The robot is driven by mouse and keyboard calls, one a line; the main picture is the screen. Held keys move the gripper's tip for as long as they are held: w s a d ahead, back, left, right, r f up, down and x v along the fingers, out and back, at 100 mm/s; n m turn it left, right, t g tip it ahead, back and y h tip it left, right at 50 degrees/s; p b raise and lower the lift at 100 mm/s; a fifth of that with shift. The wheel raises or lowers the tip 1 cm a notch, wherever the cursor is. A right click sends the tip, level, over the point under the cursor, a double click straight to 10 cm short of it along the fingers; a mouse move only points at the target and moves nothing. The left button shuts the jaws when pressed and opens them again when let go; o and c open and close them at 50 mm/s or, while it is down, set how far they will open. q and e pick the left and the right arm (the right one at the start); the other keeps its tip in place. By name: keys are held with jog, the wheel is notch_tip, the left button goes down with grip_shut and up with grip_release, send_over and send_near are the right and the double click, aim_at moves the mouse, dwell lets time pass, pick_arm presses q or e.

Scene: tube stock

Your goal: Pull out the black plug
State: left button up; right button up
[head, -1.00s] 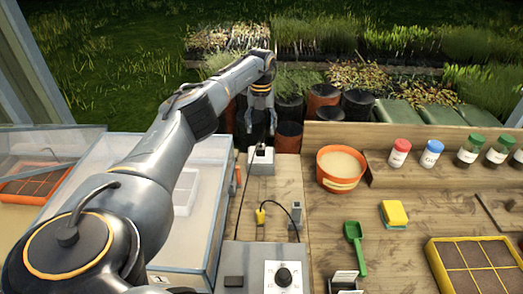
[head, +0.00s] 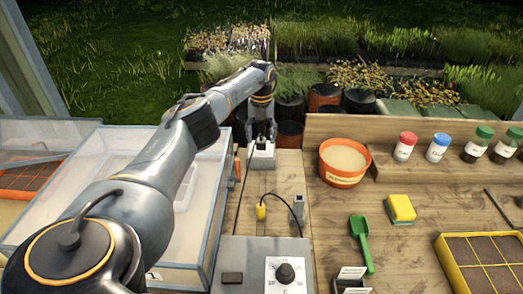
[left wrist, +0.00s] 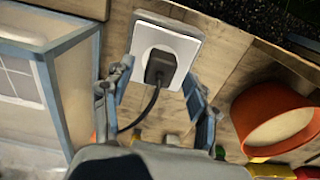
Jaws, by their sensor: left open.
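The black plug (left wrist: 160,68) sits in a white socket box (left wrist: 188,48) in the left wrist view, with its black cord (left wrist: 150,108) running down. In the head view the socket box (head: 262,162) stands on the bench, its plug mostly hidden by the fingers. My left gripper (left wrist: 158,88) is open, with one finger on each side of the plug and apart from it. In the head view it hangs over the box (head: 262,138). My right gripper is not in view.
An orange pot (head: 343,165) stands right of the socket box. A clear-walled bin (head: 215,215) is close on the left. A yellow plug (head: 261,212) and a grey control box (head: 245,255) lie nearer. A green scoop (head: 361,242) and a yellow sponge (head: 401,207) lie to the right.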

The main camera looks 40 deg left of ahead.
aim_at(261, 140)
pick_arm(q)
notch_tip(261, 140, down, 2)
jog(key=shift+b, duration=0.35)
jog(key=shift+r+p, duration=0.1)
jog(key=shift+p, duration=0.2)
dwell(0.8)
grip_shut()
jog(key=shift+r, duration=0.15)
jog(key=shift+r+p, duration=0.55)
jog(key=shift+p, duration=0.1)
jog(key=shift+r+p, duration=2)
jog(key=shift+r, duration=0.3)
